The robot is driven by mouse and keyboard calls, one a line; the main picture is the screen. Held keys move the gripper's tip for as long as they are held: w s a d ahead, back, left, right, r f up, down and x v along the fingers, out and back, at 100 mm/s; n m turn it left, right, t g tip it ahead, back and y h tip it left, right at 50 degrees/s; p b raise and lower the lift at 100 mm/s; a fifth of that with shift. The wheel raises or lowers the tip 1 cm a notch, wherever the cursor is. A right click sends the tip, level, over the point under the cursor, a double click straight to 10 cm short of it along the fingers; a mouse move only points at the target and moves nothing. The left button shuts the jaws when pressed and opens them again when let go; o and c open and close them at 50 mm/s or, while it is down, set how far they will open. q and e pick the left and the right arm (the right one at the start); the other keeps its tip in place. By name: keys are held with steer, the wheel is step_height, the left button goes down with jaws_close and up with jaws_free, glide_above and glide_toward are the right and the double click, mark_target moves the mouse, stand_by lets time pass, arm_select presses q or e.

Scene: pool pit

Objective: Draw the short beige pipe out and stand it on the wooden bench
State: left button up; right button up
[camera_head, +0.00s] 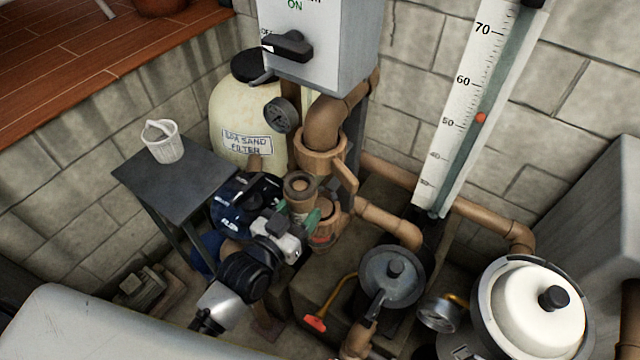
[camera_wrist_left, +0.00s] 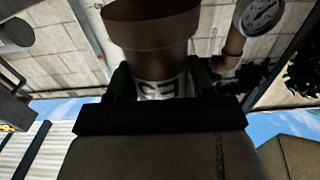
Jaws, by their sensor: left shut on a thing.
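The short beige pipe (camera_head: 300,187), brownish beige with a wide open collar on top, stands about upright at the middle of the head view. My left gripper (camera_head: 299,218) is shut on it below the collar, with green fingers. In the left wrist view the pipe (camera_wrist_left: 153,35) fills the top middle, with dark lettering on a pale band between the fingers (camera_wrist_left: 160,88). Its lower end is hidden by my gripper, so I cannot tell whether it sits in a fitting. A reddish-brown planked wooden surface (camera_head: 75,75) lies at the upper left. My right gripper is out of view.
A dark grey table (camera_head: 190,200) with a white basket (camera_head: 163,142) stands left of my gripper. Brown plumbing (camera_head: 322,150) rises close behind the pipe, below a grey switch box (camera_head: 320,50). A sand filter tank (camera_head: 235,115) stands behind; a lidded pump (camera_head: 392,275) is at front right.

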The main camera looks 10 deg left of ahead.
mark_target(294, 219)
arm_select(q)
steer(key=shift+p+v, duration=0.9)
steer(key=shift+v, duration=2.95)
steer(key=shift+r, duration=0.1)
steer(key=shift+w+b, duration=0.1)
steer(key=shift+b, duration=0.2)
steer(key=shift+w+a+n+t+y+b, duration=0.15)
steer(key=shift+a+n+y+b, duration=0.4)
steer(key=shift+y+b, duration=0.6)
steer(key=shift+s+a+n+t+y+b, duration=0.1)
steer(key=shift+a+n+t+y+b, duration=0.2)
steer(key=shift+n+y+b, duration=0.8)
steer(key=shift+w+a+n+t+y+b, duration=0.1)
steer(key=shift+a+n+y+b, duration=0.45)
steer(key=shift+b, duration=0.95)
